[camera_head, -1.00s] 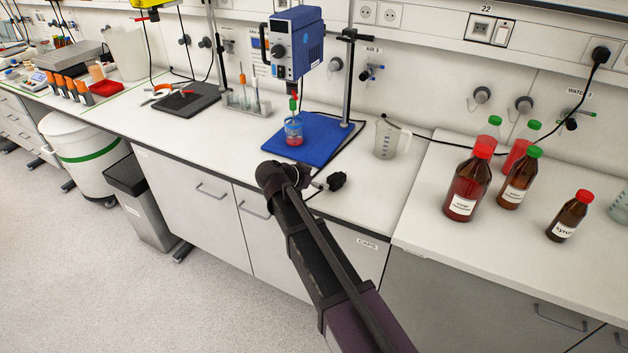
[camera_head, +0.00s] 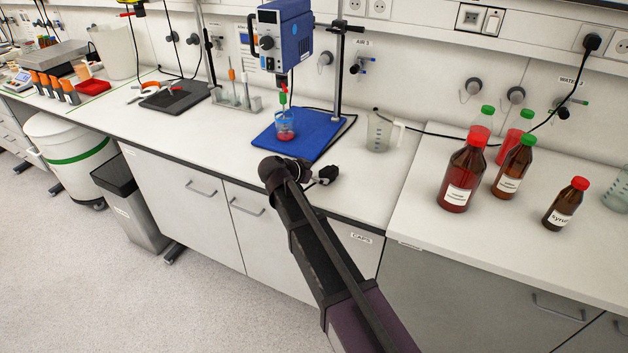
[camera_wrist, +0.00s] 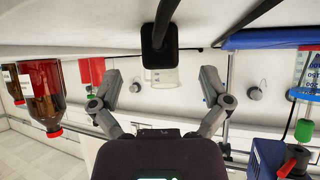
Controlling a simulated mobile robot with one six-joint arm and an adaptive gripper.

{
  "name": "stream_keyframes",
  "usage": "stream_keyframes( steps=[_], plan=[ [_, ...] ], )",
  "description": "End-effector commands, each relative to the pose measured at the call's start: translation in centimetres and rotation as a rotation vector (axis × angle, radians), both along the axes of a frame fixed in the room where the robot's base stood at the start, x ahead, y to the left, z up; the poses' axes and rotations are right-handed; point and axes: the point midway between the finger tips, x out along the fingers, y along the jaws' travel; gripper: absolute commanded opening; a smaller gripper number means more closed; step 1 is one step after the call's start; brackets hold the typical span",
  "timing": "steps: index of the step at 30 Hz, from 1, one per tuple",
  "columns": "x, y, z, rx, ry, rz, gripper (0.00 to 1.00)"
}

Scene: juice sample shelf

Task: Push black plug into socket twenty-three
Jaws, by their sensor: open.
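The black plug (camera_head: 327,174) lies on the white bench near its front edge, below the measuring jug. In the wrist view, which looks upside down, the black plug (camera_wrist: 159,42) shows with its thick cable, ahead of and between my fingers. My gripper (camera_wrist: 161,78) is open and empty, with one finger to each side of the plug's line. In the head view my wrist mostly hides the gripper, which is just left of the plug. Wall sockets (camera_head: 472,18) sit in the trunking above the bench; no number 23 is readable.
A blue mat (camera_head: 303,137) with a beaker (camera_head: 285,125) under a blue stirrer (camera_head: 284,36) stands behind the gripper. The jug (camera_head: 380,132) is behind the plug. Red-capped bottles (camera_head: 463,180) stand to the right. Another black plug (camera_head: 591,42) sits in a right-hand socket.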

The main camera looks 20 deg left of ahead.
Motion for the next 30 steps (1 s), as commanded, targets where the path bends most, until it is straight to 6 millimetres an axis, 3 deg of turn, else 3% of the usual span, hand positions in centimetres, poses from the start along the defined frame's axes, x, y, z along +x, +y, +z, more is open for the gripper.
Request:
stream_keyframes(
  steps=[12,25,30],
  plan=[
    [2.5,-1.1,-2.0,0.0,0.001,0.0,0.97],
    [2.7,-1.2,-2.0,0.001,0.0,0.001,0.97],
    [2.7,-1.2,-2.0,0.001,0.0,0.001,0.47]
  ],
)
